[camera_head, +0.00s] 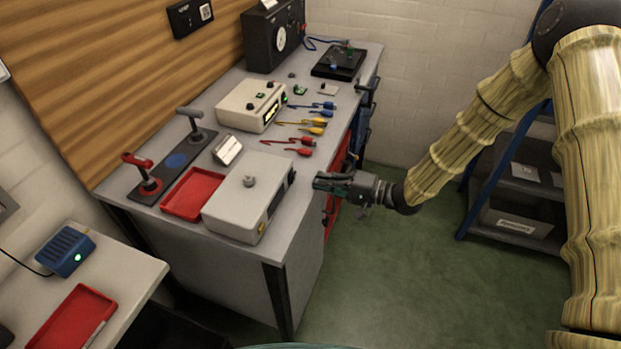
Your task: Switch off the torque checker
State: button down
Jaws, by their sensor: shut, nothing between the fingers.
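No label I can read marks the torque checker, so I cannot tell which device it is. A light grey box (237,208) with a round knob on top stands at the bench's near end. A cream box (243,110) with a green-lit spot and small black knobs stands farther back. A black box (263,47) with a white round dial stands behind that. My gripper (318,184) is shut and empty, pointing left, beyond the bench's right edge in the picture, to the right of the grey box and apart from it.
The grey bench (275,175) also bears a red tray (194,193), two levers on a dark plate (150,185), coloured leads (300,140) and a black stand (338,65). A blue device (65,250) with a green light sits on the left table. Green floor (400,270) is clear; a shelf (515,185) stands right.

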jog(key=v, duration=0.7)
jog(key=shift+d+f, duration=0.1)
jog(key=s+d+f+h, duration=0.2)
jog(key=s+f+h, duration=0.1)
jog(key=s+f, duration=0.3)
jog(key=s+d+f+t+h, duration=0.1)
jog(key=s+d+f+h, duration=0.15)
jog(key=f, duration=0.55)
jog(key=s+d+f+h, duration=0.2)
jog(key=s+f+h, duration=0.25)
jog(key=f, duration=0.25)
jog(key=s+d+f+n+g+h, duration=0.1)
jog(key=s+d, duration=0.4)
jog(key=s, duration=0.7)
jog(key=s+d+f+n+g+h, duration=0.1)
jog(key=s+d+f+g+h, duration=0.3)
jog(key=s, duration=0.8)
jog(key=d+h, duration=0.1)
jog(key=d, duration=0.1)
jog(key=shift+s+d+f+n, duration=0.15)
jog(key=shift+s+d+n, duration=0.1)
jog(key=shift+d+n, duration=0.05)
jog(key=shift+a, duration=0.1)
